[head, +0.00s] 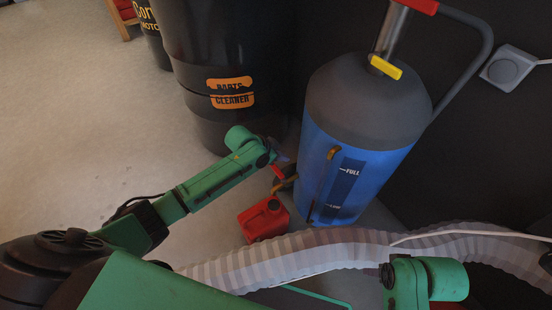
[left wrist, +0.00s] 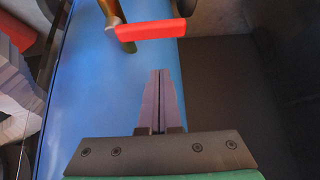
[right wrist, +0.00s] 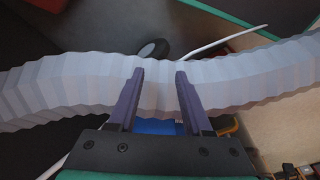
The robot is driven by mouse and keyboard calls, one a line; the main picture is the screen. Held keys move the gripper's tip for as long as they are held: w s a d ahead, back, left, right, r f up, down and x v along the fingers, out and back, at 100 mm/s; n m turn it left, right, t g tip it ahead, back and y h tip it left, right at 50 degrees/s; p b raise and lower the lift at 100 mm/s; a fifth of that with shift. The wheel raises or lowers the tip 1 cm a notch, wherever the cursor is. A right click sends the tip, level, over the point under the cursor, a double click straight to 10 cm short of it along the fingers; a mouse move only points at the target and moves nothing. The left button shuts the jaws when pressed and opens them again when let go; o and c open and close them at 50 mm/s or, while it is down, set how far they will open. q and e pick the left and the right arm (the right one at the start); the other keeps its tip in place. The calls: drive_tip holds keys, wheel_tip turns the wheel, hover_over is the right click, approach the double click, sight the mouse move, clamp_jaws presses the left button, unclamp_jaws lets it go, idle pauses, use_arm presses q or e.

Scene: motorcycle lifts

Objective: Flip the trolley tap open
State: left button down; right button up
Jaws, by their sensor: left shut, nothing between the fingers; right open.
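The trolley tap has a red handle (head: 278,172) and a brass spout (head: 285,185), low on the blue trolley tank (head: 365,175). In the left wrist view the red handle (left wrist: 150,30) lies crosswise, and the brass pipe (left wrist: 110,10) runs up and left from it. My left gripper (head: 284,158) is shut and empty beside the tap.
A red canister (head: 264,220) stands on the floor below the tap. A black parts cleaner drum (head: 215,60) stands behind my left arm. The ribbed hose (head: 290,262) crosses in front of the tank. Open floor lies at the left.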

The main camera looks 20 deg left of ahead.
sight(278, 173)
use_arm(q)
drive_tip(key=f, duration=0.1)
drive_tip(key=s+a+f, duration=0.1)
drive_tip(key=f, duration=0.1)
drive_tip(key=shift+s+b, duration=0.2)
drive_tip(key=shift+b, duration=0.2)
use_arm(e)
drive_tip(key=w+a+f+t, duration=0.1)
drive_tip(key=w+a+f+t+y, duration=0.1)
drive_tip(key=a, duration=0.1)
drive_tip(key=shift+w, duration=0.2)
use_arm(q)
drive_tip(key=shift+r, duration=0.1)
use_arm(e)
drive_tip(key=shift+s, duration=0.1)
